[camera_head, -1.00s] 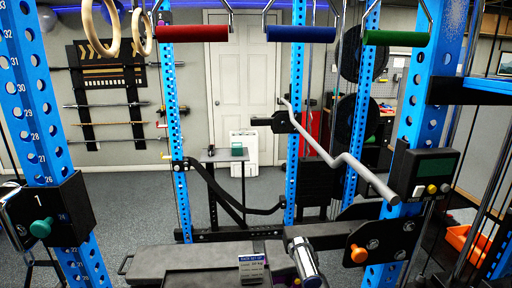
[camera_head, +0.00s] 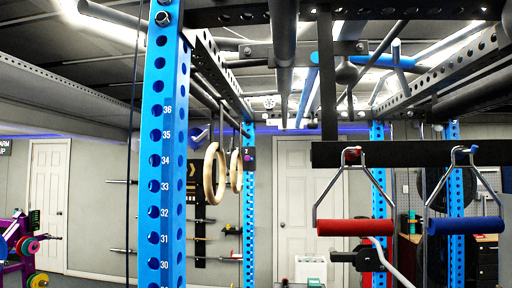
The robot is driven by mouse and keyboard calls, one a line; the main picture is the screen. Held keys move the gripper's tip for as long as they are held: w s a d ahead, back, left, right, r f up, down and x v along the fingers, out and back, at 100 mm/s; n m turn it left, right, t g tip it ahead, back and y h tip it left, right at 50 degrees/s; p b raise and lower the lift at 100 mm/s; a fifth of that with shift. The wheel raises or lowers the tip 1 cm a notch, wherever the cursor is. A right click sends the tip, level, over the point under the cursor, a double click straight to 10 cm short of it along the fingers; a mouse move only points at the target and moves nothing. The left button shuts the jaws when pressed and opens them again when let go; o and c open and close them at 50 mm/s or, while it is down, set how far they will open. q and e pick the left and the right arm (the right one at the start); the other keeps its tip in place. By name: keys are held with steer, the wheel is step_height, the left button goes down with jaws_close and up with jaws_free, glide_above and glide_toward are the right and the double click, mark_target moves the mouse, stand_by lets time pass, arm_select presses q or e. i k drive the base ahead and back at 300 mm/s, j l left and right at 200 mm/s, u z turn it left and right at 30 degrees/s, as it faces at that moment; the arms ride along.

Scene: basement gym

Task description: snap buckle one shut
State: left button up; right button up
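I cannot make out a part that is clearly buckle one. Two wooden gym rings, a near one (camera_head: 215,174) and a far one (camera_head: 236,169), hang from the rack left of centre. Any buckle on the ring straps is too small to tell. Neither of my grippers shows in the head view.
A blue numbered upright (camera_head: 162,150) stands close, left of centre. A red handle (camera_head: 355,227) and a blue handle (camera_head: 466,225) hang at the right from a black crossbar (camera_head: 410,153). A weight rack (camera_head: 22,250) is far left.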

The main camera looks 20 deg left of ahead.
mark_target(197, 140)
steer(key=j+z, duration=0.1)
steer(key=j, duration=0.5)
steer(key=j+z, duration=0.1)
steer(key=j, duration=0.5)
steer(key=j+z, duration=0.1)
steer(key=j, duration=0.45)
steer(key=k+j+z, duration=0.1)
steer(key=j, duration=0.5)
steer(key=j+z, duration=0.1)
steer(key=j, duration=0.5)
steer(key=k+j+z, duration=0.1)
steer(key=j, duration=0.45)
steer(key=k+j+z, duration=0.1)
steer(key=j, duration=0.5)
steer(key=k, duration=0.05)
